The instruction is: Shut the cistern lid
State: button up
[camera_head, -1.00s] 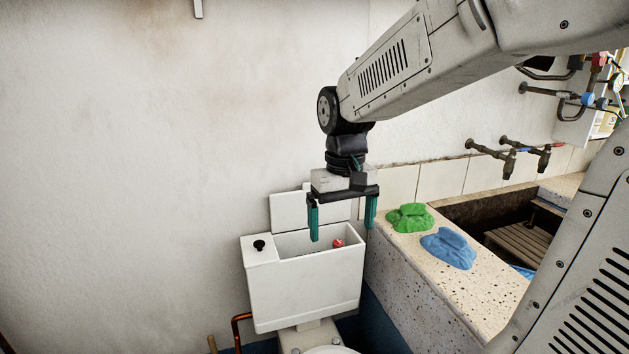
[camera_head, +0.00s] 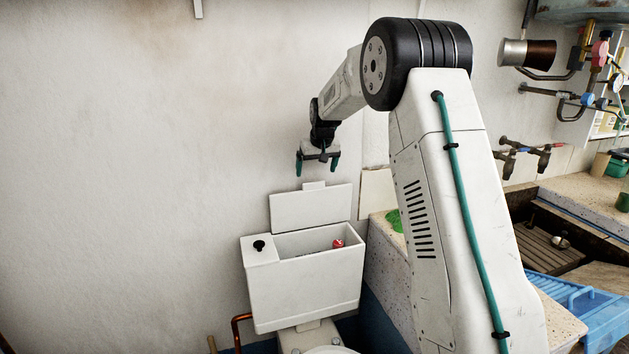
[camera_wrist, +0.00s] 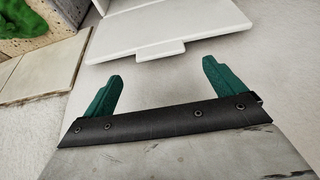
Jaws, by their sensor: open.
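The white cistern (camera_head: 303,290) stands against the wall with its top open on the right part, and a red thing (camera_head: 338,243) shows inside. Its white lid (camera_head: 311,208) stands raised at the back edge, leaning toward the wall, with a small tab (camera_head: 314,186) on its upper edge. My gripper (camera_head: 317,166) is open and empty, above the lid's tab and apart from it. In the wrist view, the lid (camera_wrist: 165,30) and its tab (camera_wrist: 160,51) lie beyond my open green fingers (camera_wrist: 160,85). Nothing is between the fingers.
A black knob (camera_head: 259,245) sits on the cistern's left top. A speckled stone trough (camera_head: 376,262) stands close on the right, with a green cloth (camera_head: 394,220) partly hidden by my arm. A blue rack (camera_head: 590,308) lies farther right. The wall left of the cistern is clear.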

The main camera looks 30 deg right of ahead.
aim_at(313, 182)
jog(key=x, duration=0.5)
jog(key=shift+w+f, duration=0.1)
jog(key=shift+f, duration=0.25)
jog(key=c, duration=1.4)
jog(key=shift+a, duration=0.15)
